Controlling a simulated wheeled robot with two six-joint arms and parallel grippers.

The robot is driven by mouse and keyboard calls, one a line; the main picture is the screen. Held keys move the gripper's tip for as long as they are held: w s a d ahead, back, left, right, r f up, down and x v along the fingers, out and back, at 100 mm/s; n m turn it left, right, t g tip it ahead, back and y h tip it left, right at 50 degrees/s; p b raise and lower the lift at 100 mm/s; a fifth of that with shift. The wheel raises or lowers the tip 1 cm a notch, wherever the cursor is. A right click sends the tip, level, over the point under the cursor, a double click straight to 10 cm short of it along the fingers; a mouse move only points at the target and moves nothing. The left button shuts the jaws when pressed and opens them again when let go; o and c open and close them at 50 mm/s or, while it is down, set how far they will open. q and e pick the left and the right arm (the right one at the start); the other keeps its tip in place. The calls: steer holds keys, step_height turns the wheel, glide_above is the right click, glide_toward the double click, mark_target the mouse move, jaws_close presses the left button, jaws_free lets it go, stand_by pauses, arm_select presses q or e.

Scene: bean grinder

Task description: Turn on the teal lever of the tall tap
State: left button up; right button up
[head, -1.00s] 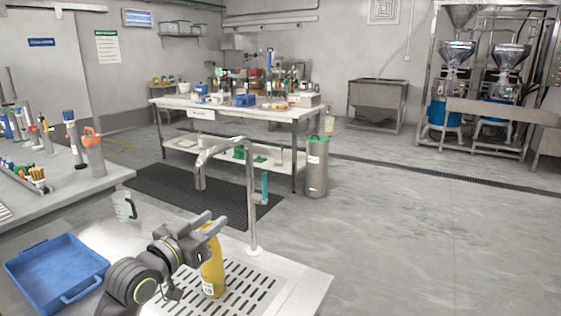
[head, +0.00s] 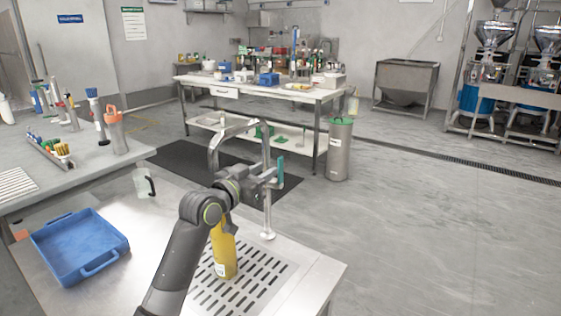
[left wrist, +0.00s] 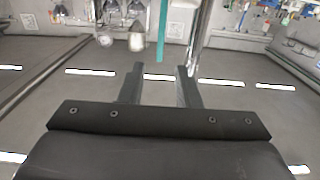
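The tall tap (head: 267,212) is a chrome post with an arched spout, standing on the slotted drain plate. Its teal lever (head: 281,171) is upright on the right of the post. My left gripper (head: 268,178) is up at the lever's height, partly overlapping the tap post. In the left wrist view the teal lever (left wrist: 162,30) hangs in line with the gap between my two open fingers (left wrist: 158,70), seemingly just beyond their tips. The chrome post (left wrist: 200,40) is right of the lever there. Nothing is held. My right gripper is not in view.
A yellow bottle (head: 224,252) stands on the drain plate (head: 262,280) below my left arm. A blue tray (head: 80,243) and a clear jug (head: 144,182) are at the left. A steel bin with a green lid (head: 339,150) stands on the floor behind. The right-hand floor is clear.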

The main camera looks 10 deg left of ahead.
mark_target(279, 161)
arm_select(q)
steer(key=x, duration=0.8)
steer(key=shift+d, duration=0.1)
jaws_close()
